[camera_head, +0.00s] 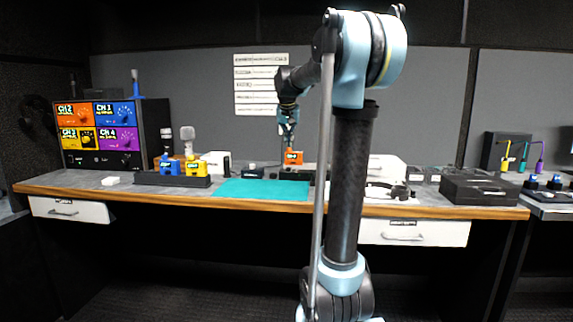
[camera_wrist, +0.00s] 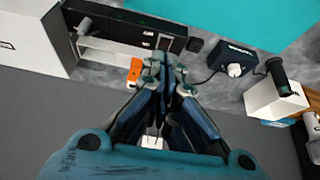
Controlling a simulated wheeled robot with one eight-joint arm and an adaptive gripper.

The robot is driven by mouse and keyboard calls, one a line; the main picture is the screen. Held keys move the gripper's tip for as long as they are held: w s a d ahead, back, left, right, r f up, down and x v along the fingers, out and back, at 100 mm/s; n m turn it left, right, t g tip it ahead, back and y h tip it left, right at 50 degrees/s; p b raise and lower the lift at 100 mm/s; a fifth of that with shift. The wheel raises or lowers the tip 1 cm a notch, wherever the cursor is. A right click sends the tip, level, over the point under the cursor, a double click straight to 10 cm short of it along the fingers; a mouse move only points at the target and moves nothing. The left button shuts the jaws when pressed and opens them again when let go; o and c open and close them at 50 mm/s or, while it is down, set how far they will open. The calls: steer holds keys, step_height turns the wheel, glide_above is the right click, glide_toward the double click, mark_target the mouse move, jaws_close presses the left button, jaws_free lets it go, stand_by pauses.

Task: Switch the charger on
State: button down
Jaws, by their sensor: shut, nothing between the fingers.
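A long low black unit with a row of pale slots or buttons (camera_wrist: 133,28) lies at the upper left of the wrist view; it looks like the charger, but I cannot read a label. In the head view it sits behind the teal mat (camera_head: 293,175). An orange pack (camera_head: 293,157) stands at it, and its orange side shows beside my fingertips in the wrist view (camera_wrist: 134,72). My gripper (camera_wrist: 160,60) is shut and empty, pointing down just above this area; contact cannot be told. In the head view my gripper (camera_head: 288,145) partly overlaps the orange pack.
A small black box with a white knob (camera_wrist: 234,70) lies beside the unit. The teal mat (camera_head: 262,190) is clear. A black rack (camera_head: 172,181) holds blue and yellow packs at left. White boxes, headphones (camera_head: 388,190) and a black case (camera_head: 480,190) stand nearby.

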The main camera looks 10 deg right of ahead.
steer(key=w, duration=0.1)
steer(key=w+r, duration=0.1)
steer(key=w, duration=0.3)
steer(key=shift+a+r, duration=0.25)
glide_above(288, 169)
step_height(288, 169, down, 9)
steer(key=shift+s+a+r, duration=0.1)
steer(key=shift+a+r, duration=0.05)
steer(key=f, duration=0.3)
steer(key=shift+s+a, duration=0.1)
steer(key=shift+s, duration=0.3)
steer(key=shift+s+f, duration=0.15)
steer(key=shift+f, duration=0.4)
steer(key=shift+a, duration=0.1)
steer(key=shift+s+a+f+t, duration=0.1)
steer(key=shift+s+f+t, duration=0.4)
steer(key=shift+t, duration=0.3)
steer(key=shift+w, duration=0.15)
steer(key=shift+w+r, duration=0.1)
steer(key=shift+w, duration=0.05)
